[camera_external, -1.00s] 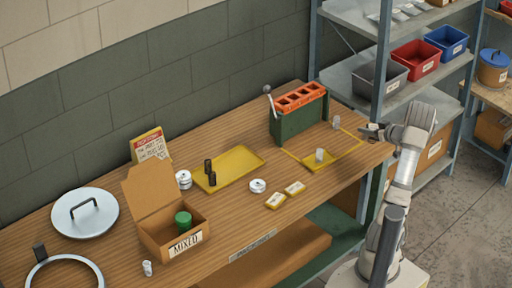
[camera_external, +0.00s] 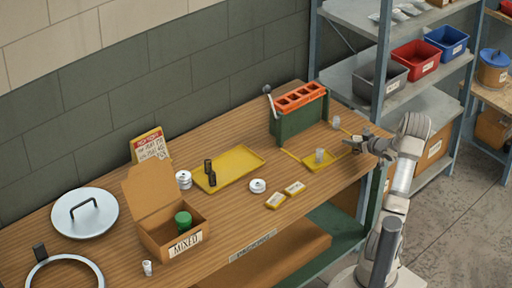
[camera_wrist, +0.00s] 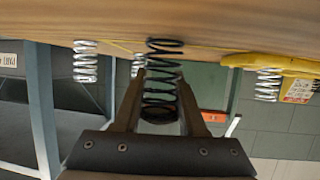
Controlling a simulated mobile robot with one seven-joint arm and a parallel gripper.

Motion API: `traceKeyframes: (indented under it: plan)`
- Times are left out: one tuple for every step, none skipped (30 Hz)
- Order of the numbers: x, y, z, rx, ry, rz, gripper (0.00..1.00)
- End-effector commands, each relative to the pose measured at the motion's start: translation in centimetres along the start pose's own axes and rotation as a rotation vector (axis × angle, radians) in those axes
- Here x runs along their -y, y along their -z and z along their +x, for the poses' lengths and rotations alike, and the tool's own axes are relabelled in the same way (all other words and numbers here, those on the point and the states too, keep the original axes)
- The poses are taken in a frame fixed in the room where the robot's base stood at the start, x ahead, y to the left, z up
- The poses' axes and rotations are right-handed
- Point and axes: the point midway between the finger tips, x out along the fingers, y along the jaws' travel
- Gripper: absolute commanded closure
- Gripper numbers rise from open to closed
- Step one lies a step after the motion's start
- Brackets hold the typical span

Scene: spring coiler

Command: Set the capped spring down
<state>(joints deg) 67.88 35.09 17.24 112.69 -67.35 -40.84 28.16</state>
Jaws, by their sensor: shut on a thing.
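My gripper (camera_external: 359,145) is over the right end of the workbench. In the wrist view my gripper (camera_wrist: 160,95) is shut on a dark coil spring (camera_wrist: 164,58), with one finger on each side. The spring's end near the palm looks solid and dark; whether this is the cap, I cannot tell. Its far end overlaps the wooden bench top (camera_wrist: 220,25) in the wrist view, which appears upside down. I cannot tell whether it touches.
Another pale spring (camera_external: 336,122) stands near the green rack with the orange top (camera_external: 299,118). A yellow tray (camera_external: 240,163) holds dark springs. The metal shelf (camera_external: 383,60) rises close behind the bench's right end.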

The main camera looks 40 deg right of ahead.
Motion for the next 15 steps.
traceKeyframes:
  plan:
    - [0.01,-0.19,0.08,0.0,0.0,0.0,1.0]
    - [0.01,-0.3,0.12,0.0,0.0,0.001,1.0]
    - [0.01,-0.42,0.17,0.0,0.001,0.001,1.0]
    - [0.0,-0.32,0.13,0.0,0.0,0.0,0.54]
    - [0.0,-0.31,0.12,0.0,0.0,0.0,0.49]
    - [0.0,-0.31,0.12,0.0,0.0,0.001,0.42]
    - [0.0,-0.31,0.12,0.001,0.0,0.001,0.36]
    - [0.0,-0.31,0.12,0.0,0.0,0.001,0.31]
    - [0.0,-0.31,0.11,0.001,0.0,0.001,0.3]
    - [0.0,-0.31,0.12,0.001,0.0,0.001,0.3]
    - [0.0,-0.3,0.11,0.0,0.0,0.001,0.3]
    - [0.0,-0.31,0.11,0.0,0.0,0.001,0.3]
    - [0.0,-0.3,0.11,0.0,0.0,0.001,0.3]
    - [0.0,-0.3,0.11,0.0,0.0,0.001,0.3]
    - [0.0,-0.3,0.11,0.0,0.0,0.0,0.3]
